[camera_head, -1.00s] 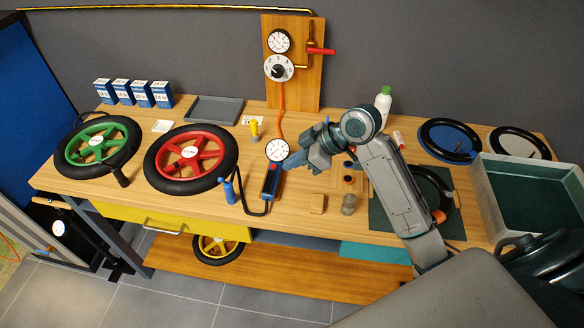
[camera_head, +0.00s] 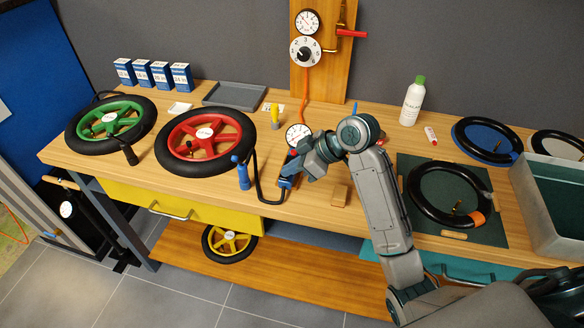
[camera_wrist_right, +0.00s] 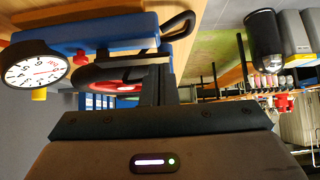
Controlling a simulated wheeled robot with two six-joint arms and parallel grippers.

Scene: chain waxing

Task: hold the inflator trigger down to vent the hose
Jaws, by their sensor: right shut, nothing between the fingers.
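The inflator lies on the bench, with a round white dial (camera_head: 298,134) and a blue body (camera_head: 287,183) partly hidden by my right gripper. In the right wrist view its blue body (camera_wrist_right: 85,33) and dial (camera_wrist_right: 36,66) fill the upper left, with a dark bar, seemingly the trigger (camera_wrist_right: 128,61), along the body's near side. My right gripper (camera_head: 291,173) is shut and empty at the inflator; its fingertips (camera_wrist_right: 156,62) are at that bar. I cannot tell whether the bar is pressed. An orange hose (camera_head: 304,90) comes down from the wall panel. My left gripper is out of view.
A black hose (camera_head: 258,184) loops to a blue chuck (camera_head: 242,176) left of the inflator. A red wheel (camera_head: 205,140) and green wheel (camera_head: 110,125) lie farther left. A wooden block (camera_head: 339,196), green mat (camera_head: 443,228) and white bottle (camera_head: 411,103) are right.

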